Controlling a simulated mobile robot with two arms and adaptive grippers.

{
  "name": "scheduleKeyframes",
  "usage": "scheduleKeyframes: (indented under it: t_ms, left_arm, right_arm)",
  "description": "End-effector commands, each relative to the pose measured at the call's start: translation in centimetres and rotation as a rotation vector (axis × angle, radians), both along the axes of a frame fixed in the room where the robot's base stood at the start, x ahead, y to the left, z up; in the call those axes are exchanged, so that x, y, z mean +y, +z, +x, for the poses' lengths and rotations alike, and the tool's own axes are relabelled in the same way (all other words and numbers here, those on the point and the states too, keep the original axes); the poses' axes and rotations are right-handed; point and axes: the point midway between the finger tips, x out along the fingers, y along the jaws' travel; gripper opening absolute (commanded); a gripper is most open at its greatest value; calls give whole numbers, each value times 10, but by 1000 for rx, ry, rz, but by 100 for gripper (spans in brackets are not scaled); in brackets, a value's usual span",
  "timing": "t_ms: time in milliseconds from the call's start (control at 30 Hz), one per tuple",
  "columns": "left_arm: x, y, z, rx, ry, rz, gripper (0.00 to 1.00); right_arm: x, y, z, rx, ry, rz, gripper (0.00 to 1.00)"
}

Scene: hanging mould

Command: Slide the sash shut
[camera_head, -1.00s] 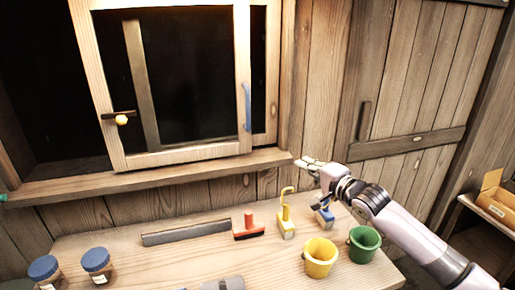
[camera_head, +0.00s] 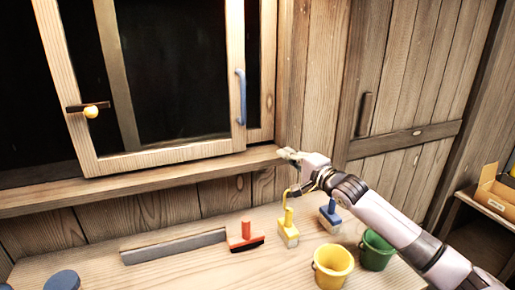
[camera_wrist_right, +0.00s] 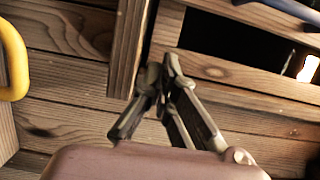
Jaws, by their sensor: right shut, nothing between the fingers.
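The light wooden sash (camera_head: 165,157) stands in the window opening, with dark glass and a dark gap to its left. A blue bar handle (camera_head: 240,97) is on its right stile. A yellow knob on a dark latch (camera_head: 91,111) is on its left stile. My right gripper (camera_head: 288,155) is shut and empty by the right end of the sill, below and right of the blue handle. In the right wrist view its fingers (camera_wrist_right: 168,85) are together, with a blue bar (camera_wrist_right: 284,10) at the top right. My left gripper is out of view.
The sill (camera_head: 150,182) runs above a workbench (camera_head: 205,265). On the bench are a grey strip (camera_head: 173,246), red (camera_head: 245,238), yellow (camera_head: 288,230) and blue (camera_head: 330,216) brushes, and yellow (camera_head: 333,266) and green (camera_head: 376,250) buckets. A plank wall is at right.

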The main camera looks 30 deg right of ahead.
Motion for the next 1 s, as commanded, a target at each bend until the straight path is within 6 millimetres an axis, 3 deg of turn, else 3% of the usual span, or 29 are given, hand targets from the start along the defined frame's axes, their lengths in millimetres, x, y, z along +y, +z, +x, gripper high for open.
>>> scheduleKeyframes:
  t_ms: [600, 800, 1000]
  left_arm:
    - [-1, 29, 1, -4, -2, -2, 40]
    - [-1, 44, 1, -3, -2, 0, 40]
    - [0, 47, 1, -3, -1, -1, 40]
  right_arm:
    - [1, 5, 84, -2, -1, -1, 0]
    - [29, 3, 89, 1, 3, 3, 0]
    - [40, 0, 92, 2, 1, 0, 0]
